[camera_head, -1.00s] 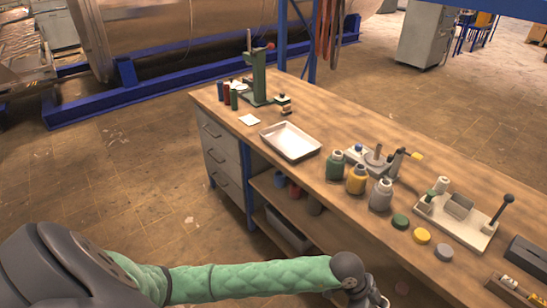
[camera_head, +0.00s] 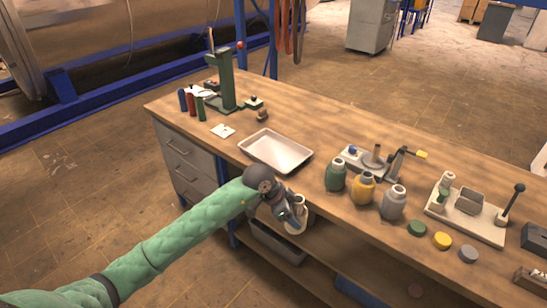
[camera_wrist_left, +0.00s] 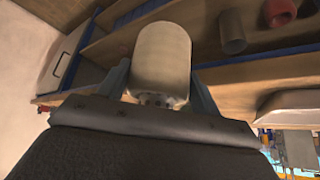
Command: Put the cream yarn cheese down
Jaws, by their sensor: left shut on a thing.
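My left gripper (camera_head: 292,212) is at the front edge of the bench, just in front of the white tray. It is shut on the cream yarn cheese (camera_head: 297,224), whose lower part shows below the jaws. In the left wrist view the cream yarn cheese (camera_wrist_left: 162,58) is a pale rounded cylinder between the two fingers of my gripper (camera_wrist_left: 160,88). My right gripper is not in view.
A white shallow tray (camera_head: 256,148) lies empty on the wooden bench (camera_head: 330,125). A shelf lies below the bench top.

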